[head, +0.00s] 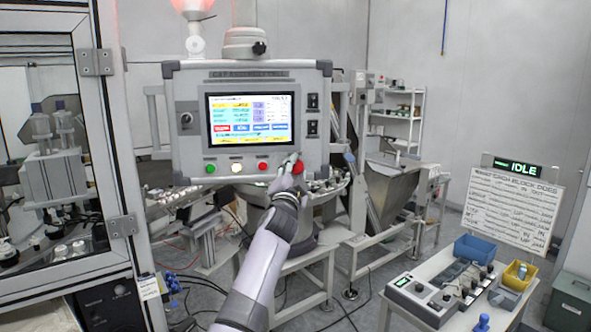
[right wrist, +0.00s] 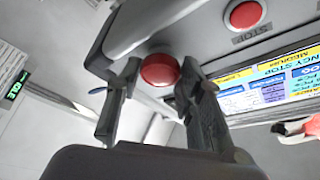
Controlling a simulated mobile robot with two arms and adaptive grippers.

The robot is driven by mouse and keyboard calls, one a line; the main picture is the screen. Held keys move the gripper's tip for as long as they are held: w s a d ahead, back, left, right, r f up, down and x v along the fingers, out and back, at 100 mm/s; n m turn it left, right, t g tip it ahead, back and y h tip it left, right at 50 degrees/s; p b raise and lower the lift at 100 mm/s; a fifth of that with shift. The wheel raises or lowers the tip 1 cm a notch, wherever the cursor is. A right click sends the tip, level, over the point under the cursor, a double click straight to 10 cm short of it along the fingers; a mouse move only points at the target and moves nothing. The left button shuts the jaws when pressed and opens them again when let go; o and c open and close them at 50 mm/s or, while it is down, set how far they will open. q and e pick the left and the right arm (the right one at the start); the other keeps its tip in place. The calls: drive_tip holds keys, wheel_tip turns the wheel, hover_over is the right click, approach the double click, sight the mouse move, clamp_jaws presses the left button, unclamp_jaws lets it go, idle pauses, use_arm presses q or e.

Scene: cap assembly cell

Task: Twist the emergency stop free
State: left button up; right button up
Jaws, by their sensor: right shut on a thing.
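The emergency stop (head: 298,167) is a red mushroom button at the lower right of the grey control panel (head: 188,90). My right gripper (head: 291,166) is at it and partly covers it in the head view. In the right wrist view the red button (right wrist: 160,70) sits between the two fingertips, and my right gripper (right wrist: 160,77) is shut on it. The panel's screen (head: 250,119) is lit with coloured rows, and the right wrist view shows part of a line ending in "NCY STOP". My left gripper is not in view.
Green (head: 210,168), white (head: 236,167) and red (head: 262,164) buttons sit left of the emergency stop. A red-lit beacon (head: 193,8) is above the panel. A glazed machine frame (head: 110,140) stands at left. A table with a blue bin (head: 474,249) and an "IDLE" sign (head: 515,166) is at right.

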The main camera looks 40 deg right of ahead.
drive_tip(key=shift+r, duration=0.2)
drive_tip(key=o, duration=1.2)
drive_tip(key=shift+w+f, duration=0.15)
drive_tip(key=shift+c, duration=0.2)
